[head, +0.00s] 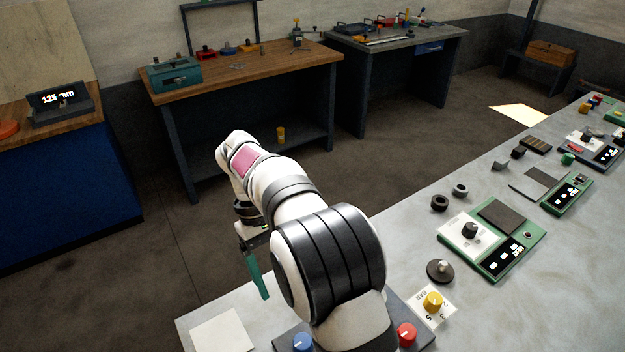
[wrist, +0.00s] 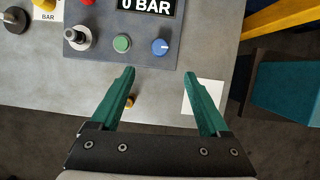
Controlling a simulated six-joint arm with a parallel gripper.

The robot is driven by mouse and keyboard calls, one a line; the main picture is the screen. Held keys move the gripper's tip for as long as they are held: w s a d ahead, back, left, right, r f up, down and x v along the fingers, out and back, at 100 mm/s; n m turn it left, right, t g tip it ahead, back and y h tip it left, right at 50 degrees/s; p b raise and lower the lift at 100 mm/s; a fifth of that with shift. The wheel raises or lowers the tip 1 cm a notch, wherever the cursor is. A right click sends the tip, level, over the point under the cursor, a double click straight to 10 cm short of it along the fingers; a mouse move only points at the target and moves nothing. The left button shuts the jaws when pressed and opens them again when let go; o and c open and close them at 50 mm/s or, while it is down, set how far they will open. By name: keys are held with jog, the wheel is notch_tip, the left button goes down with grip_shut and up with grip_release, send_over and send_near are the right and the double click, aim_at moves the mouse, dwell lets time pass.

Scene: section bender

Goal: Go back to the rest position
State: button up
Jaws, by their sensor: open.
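My white and grey arm stands over the grey bench in the head view. My gripper (head: 257,275) hangs with its green fingers pointing down, near the bench's front left edge; one finger hides most of the other there. In the wrist view my gripper (wrist: 162,92) is open, its two green fingers wide apart with nothing held between them. Below the fingers lie the grey bench top (wrist: 200,60) and a white square (wrist: 207,96), partly behind the right finger. A small yellow-orange thing (wrist: 130,101) shows beside the left finger.
A control panel (wrist: 120,50) with a green button, a blue knob and a "0 BAR" display is on the bench. A green-edged panel (head: 490,237) and several knobs (head: 432,301) stand to the right. A wooden workbench (head: 240,68) stands behind; open floor (head: 170,240) lies left.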

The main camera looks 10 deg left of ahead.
jog(key=s+d+r+m+y, duration=0.1)
jog(key=s+d+r+m, duration=0.25)
jog(key=d, duration=0.35)
jog(key=s+d+r+m+y, duration=0.2)
jog(key=s+d+r+m, duration=0.15)
jog(key=d, duration=0.25)
jog(key=s+d+f+m+t+y, duration=0.1)
jog(key=s+d+m, duration=0.2)
jog(key=s, duration=0.3)
jog(key=s+d+f+m+t+y, duration=0.1)
jog(key=s+d+f+m, duration=0.1)
jog(key=s+d+m, duration=0.2)
jog(key=s+m, duration=0.1)
jog(key=s, duration=0.2)
jog(key=shift+s+t, duration=0.15)
jog(key=shift+t, duration=0.25)
